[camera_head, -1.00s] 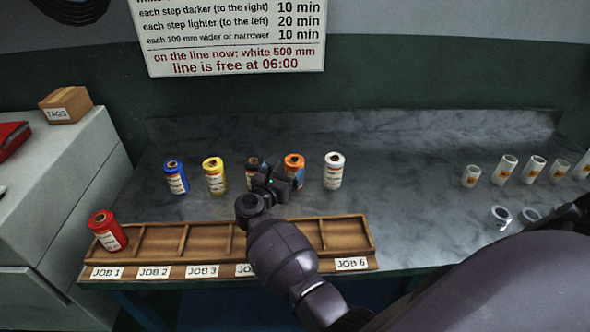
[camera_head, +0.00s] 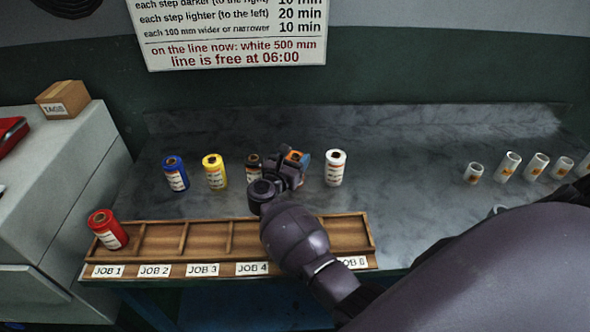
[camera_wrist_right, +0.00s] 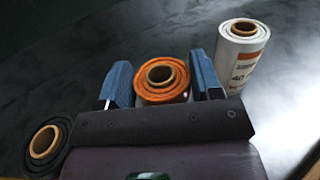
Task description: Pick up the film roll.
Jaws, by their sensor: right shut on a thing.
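My right gripper (camera_head: 293,167) is at the orange film roll (camera_head: 297,155), with the arm partly covering it in the head view. In the right wrist view the gripper (camera_wrist_right: 162,84) has one blue finger on each side of the orange roll (camera_wrist_right: 162,82), shut on it. The roll is upright; whether it touches the table cannot be told. A black roll (camera_head: 254,163) stands just left of it and a white roll (camera_head: 336,168) just right. Yellow (camera_head: 215,172) and blue (camera_head: 176,173) rolls stand further left. My left gripper is not in view.
A wooden tray (camera_head: 205,220) with compartments labelled JOB lies in front. A red roll (camera_head: 107,230) leans in the JOB 1 compartment. Several small white rolls (camera_head: 507,167) stand at the right. The table (camera_head: 420,165) between them and the large white roll is clear.

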